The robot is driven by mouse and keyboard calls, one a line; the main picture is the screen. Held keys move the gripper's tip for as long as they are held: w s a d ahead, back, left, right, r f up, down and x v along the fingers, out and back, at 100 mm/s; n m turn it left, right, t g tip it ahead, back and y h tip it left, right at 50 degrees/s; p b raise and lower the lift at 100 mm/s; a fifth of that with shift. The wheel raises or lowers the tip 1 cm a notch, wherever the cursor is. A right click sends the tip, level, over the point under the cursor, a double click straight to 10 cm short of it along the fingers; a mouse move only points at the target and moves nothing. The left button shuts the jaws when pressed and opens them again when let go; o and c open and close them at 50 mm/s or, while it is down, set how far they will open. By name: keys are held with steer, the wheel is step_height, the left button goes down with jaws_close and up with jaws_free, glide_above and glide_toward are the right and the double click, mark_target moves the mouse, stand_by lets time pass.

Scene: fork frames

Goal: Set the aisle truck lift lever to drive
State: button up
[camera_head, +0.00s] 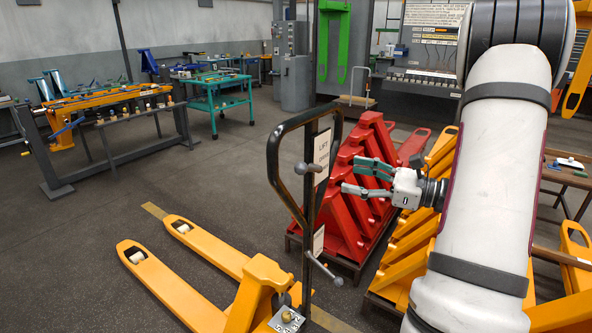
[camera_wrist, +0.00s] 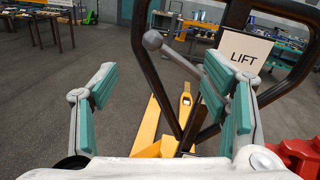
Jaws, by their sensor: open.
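The aisle truck (camera_head: 258,275) is a yellow pallet truck with an upright dark loop handle (camera_head: 275,165). A label plate (camera_head: 321,158) on its mast has LIFT at the top; the lower words are small. A lever with a grey ball knob (camera_head: 302,168) sticks out beside the plate. In the wrist view a grey ball knob (camera_wrist: 152,40) lies beyond the fingertips, between them in the picture, its rod running right behind the right finger. The LIFT plate (camera_wrist: 242,50) is at upper right there. My gripper (camera_head: 352,177) is open and empty, right of the mast. Contact with the lever is not visible.
A second ball-ended lever (camera_head: 337,281) sticks out low on the mast, below a small plate (camera_head: 318,241). Red truck frames (camera_head: 350,215) and yellow ones (camera_head: 405,245) stand close behind and right. Floor at left is clear up to the workbenches (camera_head: 110,105).

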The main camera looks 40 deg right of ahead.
mark_target(308, 167)
steer(key=x, duration=1.3)
steer(key=shift+w+a+p, duration=0.2)
steer(key=shift+w+p, duration=0.05)
steer(key=shift+p, duration=0.15)
steer(key=shift+c, duration=0.6)
steer(key=shift+f, duration=0.1)
jaws_close()
